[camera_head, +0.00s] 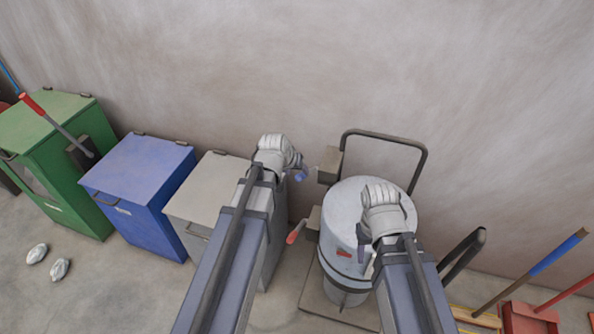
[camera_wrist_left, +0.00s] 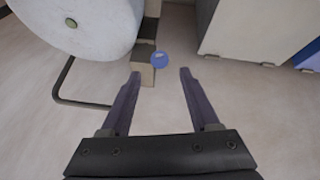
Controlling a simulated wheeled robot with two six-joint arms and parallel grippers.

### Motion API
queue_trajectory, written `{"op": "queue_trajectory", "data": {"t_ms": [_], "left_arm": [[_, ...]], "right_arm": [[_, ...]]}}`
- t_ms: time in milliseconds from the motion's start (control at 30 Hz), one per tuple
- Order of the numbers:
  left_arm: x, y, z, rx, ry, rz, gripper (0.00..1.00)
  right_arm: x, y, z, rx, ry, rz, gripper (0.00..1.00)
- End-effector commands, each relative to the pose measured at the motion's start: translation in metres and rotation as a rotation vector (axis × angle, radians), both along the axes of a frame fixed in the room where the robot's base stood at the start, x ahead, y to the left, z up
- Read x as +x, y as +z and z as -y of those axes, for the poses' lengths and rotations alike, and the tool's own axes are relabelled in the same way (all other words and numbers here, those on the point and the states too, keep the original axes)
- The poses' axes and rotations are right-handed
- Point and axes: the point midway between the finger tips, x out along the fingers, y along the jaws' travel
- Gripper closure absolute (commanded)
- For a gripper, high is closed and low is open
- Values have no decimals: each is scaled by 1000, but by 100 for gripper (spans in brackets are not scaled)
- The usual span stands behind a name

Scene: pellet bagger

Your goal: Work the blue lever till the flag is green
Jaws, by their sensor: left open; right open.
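The blue lever shows as a round blue knob (camera_wrist_left: 160,60) in the left wrist view, beside a beige box. It lies on the line between my left fingers, just past their tips and not gripped. My left gripper (camera_wrist_left: 158,74) is open. In the head view the left hand hides most of the lever, with a bit of blue (camera_head: 302,175) near the box (camera_head: 330,165). A small red patch (camera_head: 343,253) on the front of the grey drum (camera_head: 342,212) may be the flag; I see no green on it. My right gripper (camera_head: 364,245) is open in front of the drum.
A red-handled lever (camera_head: 297,232) sticks out low on the drum's left. A dark tube frame (camera_head: 424,160) rises behind the drum. Grey (camera_head: 205,185), blue (camera_head: 140,170) and green (camera_head: 45,150) bins stand left. Brooms and a red bin (camera_head: 525,318) are at right.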

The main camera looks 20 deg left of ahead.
Motion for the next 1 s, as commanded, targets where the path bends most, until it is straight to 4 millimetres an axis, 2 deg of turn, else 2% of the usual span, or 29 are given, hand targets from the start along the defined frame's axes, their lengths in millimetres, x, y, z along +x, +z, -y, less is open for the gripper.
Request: {"op": "queue_trajectory", "data": {"t_ms": [33, 133, 467, 667, 1000], "left_arm": [[10, 8, -1, -3, -6, -36, 38], [12, 9, -1, -9, -16, -97, 38], [10, 1, -1, -12, -22, -130, 38], [16, -14, 1, -12, -21, -129, 38], [34, -55, 6, -11, -22, -129, 38]], "right_arm": [[0, 12, 0, 0, 0, 0, 50], [0, 19, 0, 0, 1, 0, 50], [0, 14, 0, 0, 1, 0, 50], [0, -1, 0, 0, 0, 0, 50], [0, -42, 0, 0, 0, 0, 50]]}}
